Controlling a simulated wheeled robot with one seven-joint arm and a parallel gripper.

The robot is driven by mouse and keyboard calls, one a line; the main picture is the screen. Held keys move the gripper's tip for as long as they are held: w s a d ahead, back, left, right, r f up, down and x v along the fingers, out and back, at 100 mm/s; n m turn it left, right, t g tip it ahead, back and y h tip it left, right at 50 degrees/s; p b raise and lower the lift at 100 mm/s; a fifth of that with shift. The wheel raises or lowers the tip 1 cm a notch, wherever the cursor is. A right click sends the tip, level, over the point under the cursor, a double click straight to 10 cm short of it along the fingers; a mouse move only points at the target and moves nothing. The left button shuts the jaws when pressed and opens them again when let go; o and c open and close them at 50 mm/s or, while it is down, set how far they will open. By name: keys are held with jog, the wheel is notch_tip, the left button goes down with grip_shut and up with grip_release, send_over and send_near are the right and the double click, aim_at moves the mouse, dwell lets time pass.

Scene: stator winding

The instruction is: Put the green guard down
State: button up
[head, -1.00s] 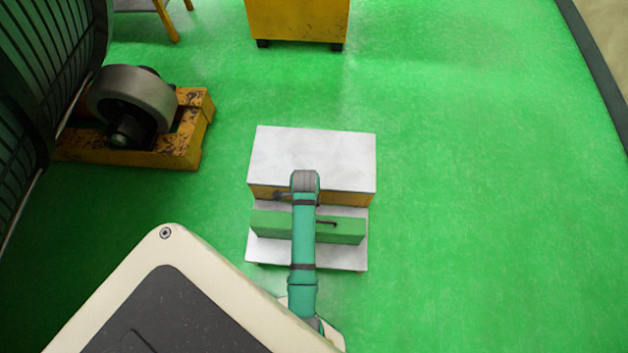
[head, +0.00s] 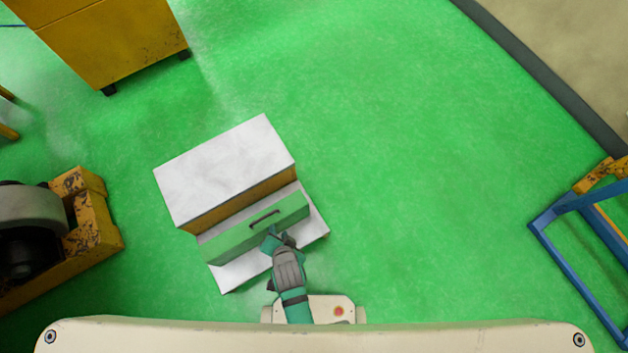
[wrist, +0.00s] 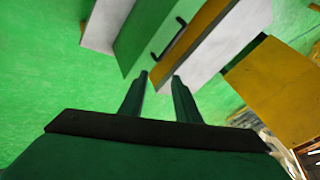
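The green guard (head: 235,238) is a long green block with a black handle (head: 264,217) on its upper face. It rests on the low white step of a stepped stand, against the taller step. In the wrist view the guard (wrist: 143,35) is ahead, with its handle (wrist: 168,42) beyond my fingertips. My gripper (wrist: 160,78) is open and empty, its two fingers apart with nothing between them. In the head view my gripper (head: 276,236) is just on the near side of the handle, apart from it.
The stand's low white step (head: 243,274) shows in front of the guard, and its taller white top (head: 225,170) is behind. A yellow cradle with a grey roller (head: 90,225) is at left, a yellow cabinet (head: 115,45) at upper left, a blue frame (head: 575,255) at right. Green floor is clear between.

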jog(key=s+d+r+n+t+h, duration=0.1)
jog(key=s+d+r+n+t, duration=0.1)
jog(key=r, duration=0.7)
jog(key=s+d+r+n+t, duration=0.2)
jog(key=s+d+r+t, duration=0.1)
jog(key=r, duration=0.6)
jog(key=s+d+r+n+t+h, duration=0.1)
jog(key=s+d+r+n+t, duration=0.1)
jog(key=d+r, duration=0.4)
notch_tip(320, 180, up, 4)
jog(key=shift+s+d+f+t+h, duration=0.25)
jog(key=shift+s+t, duration=0.45)
jog(key=shift+s, duration=0.45)
jog(key=shift+w+n, duration=0.1)
jog(key=shift+n, duration=0.2)
